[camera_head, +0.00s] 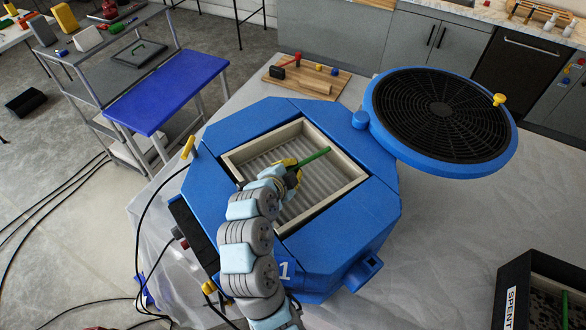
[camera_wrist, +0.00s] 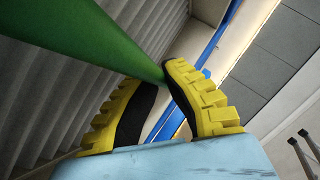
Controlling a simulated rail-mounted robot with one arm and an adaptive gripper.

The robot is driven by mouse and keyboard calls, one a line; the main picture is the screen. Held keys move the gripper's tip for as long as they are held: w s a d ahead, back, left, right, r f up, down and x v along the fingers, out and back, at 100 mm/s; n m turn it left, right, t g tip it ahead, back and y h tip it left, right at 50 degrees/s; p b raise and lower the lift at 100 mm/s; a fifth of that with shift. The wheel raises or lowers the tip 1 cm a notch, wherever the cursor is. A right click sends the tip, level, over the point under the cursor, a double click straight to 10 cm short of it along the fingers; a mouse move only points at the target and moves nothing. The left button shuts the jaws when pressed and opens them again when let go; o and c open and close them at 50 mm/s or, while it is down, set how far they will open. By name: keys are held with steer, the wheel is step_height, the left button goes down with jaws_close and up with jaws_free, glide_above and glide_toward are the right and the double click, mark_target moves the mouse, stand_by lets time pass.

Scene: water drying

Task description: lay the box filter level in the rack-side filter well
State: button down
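The box filter (camera_head: 352,163) has a cream frame, grey pleated media and a green handle bar (camera_head: 315,155). It sits in or just over the square opening of the blue octagonal housing (camera_head: 225,142). A dark gap shows along its left edge; I cannot tell whether it is level or fully seated. My gripper (camera_head: 291,171) is over the filter's middle with its yellow fingers around the green bar. In the wrist view the green bar (camera_wrist: 95,32) runs between the fingers (camera_wrist: 153,80), which appear closed on it. Pleats (camera_wrist: 45,90) lie beneath.
A round blue lid with a black grille (camera_head: 440,112) stands open at the right of the housing. A dark "SPENT" box (camera_head: 512,290) is at lower right. A rack with a blue shelf (camera_head: 165,90) stands left. A wooden board (camera_head: 306,82) with small parts lies behind.

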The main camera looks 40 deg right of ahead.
steer(key=shift+f+b, duration=0.15)
steer(key=shift+b, duration=0.25)
steer(key=c, duration=1.2)
jaws_free()
steer(key=shift+c, duration=0.2)
steer(key=r+p, duration=0.1)
steer(key=p, duration=0.2)
steer(key=shift+r, duration=0.35)
steer(key=b+v, duration=0.3)
steer(key=v, duration=0.8)
steer(key=shift+s+a, duration=0.15)
steer(key=shift+a, duration=0.25)
